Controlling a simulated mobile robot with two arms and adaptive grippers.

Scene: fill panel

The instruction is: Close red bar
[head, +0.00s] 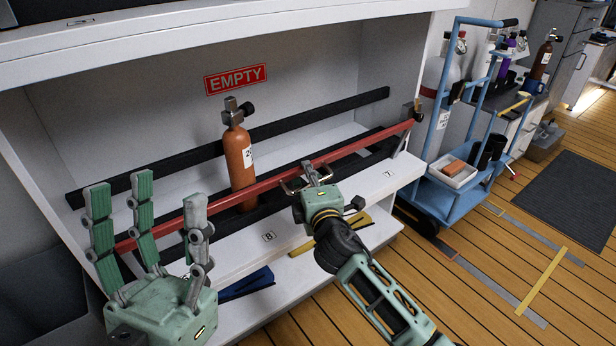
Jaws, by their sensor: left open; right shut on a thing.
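The red bar (268,184) runs slantwise across the front of the white shelf, from behind my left gripper to a bracket at the right end. An orange gas bottle (238,160) stands upright on the shelf behind the bar. My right gripper (316,174) is shut on the red bar near its middle, right of the bottle. My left gripper (150,225) is open with fingers pointing up, in front of the bar's left part. It hides the bar's left end, and I cannot tell whether it touches the bar.
A red EMPTY sign (235,79) is on the shelf's back wall. Black rails (310,115) cross the shelf. A blue trolley (452,195) with a gas cylinder and a white tray (452,174) stands at the right. The wooden floor (500,290) in front of it is mostly clear.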

